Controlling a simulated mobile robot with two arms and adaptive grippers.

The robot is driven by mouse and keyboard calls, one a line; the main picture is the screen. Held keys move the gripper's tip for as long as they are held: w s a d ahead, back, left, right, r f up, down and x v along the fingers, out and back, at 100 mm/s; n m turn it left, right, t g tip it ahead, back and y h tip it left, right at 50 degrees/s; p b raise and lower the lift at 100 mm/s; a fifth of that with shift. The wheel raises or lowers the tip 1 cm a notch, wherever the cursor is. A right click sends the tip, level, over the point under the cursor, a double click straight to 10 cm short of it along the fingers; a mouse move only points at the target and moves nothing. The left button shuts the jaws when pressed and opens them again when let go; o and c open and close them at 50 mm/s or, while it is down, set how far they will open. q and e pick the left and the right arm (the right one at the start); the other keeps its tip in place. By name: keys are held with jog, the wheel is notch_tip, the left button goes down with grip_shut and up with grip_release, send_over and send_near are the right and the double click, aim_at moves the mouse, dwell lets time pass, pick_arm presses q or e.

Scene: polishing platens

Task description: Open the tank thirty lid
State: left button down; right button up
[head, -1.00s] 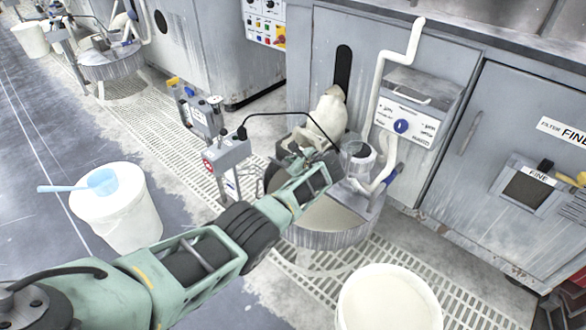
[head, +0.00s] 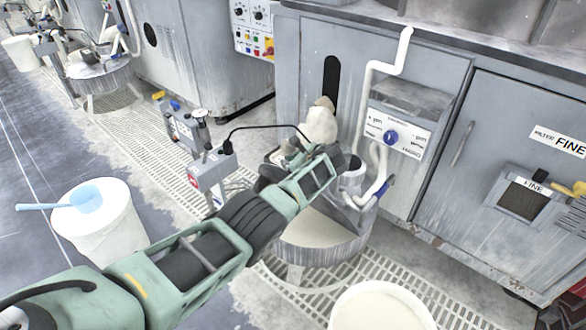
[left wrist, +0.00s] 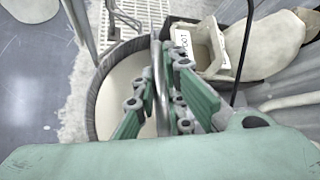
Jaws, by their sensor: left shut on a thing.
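The round grey tank (head: 345,250) holds cream liquid and stands in front of the grey cabinet. My left arm reaches in from the left over its back rim. My left gripper shows best in the left wrist view (left wrist: 158,95), where its fingers are shut on a thin metal bar (left wrist: 157,65) above the tank opening. The tank's rim (left wrist: 92,100) and cream liquid show beside the fingers. The fingertips are hidden behind the wrist in the head view. My right gripper is out of view.
A white bucket (head: 105,225) with a blue scoop (head: 85,197) stands at left. Another pale bucket (head: 380,310) stands at front right. A grey box on a post (head: 210,170) and a white pipe (head: 366,100) are close to the tank. Floor grating surrounds it.

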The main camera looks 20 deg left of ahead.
pick_arm(q)
jog(key=c, duration=1.8)
grip_release()
jog(key=v, duration=1.2)
